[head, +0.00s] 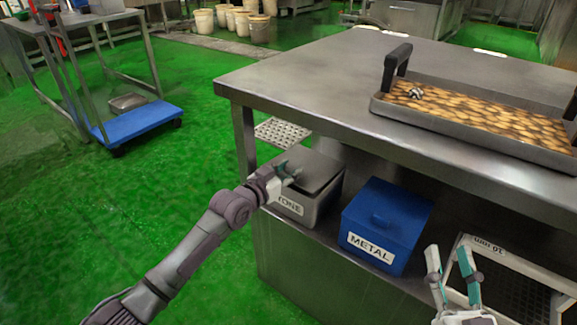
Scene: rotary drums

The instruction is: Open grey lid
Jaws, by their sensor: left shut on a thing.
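The grey lid (316,167) lies on the grey box (318,208) on the lower shelf, whose label is partly hidden and reads "TONE". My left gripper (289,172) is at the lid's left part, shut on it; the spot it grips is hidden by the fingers. The lid looks about level on the box, and I cannot tell whether there is a gap under it. My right gripper (450,262) is open and empty at the lower right, in front of the shelf.
A blue box labelled METAL (386,222) stands close to the right of the grey box. A white-framed sieve (520,280) is further right. The steel table top (330,80) overhangs the shelf and carries a tray (480,133) of round brown items.

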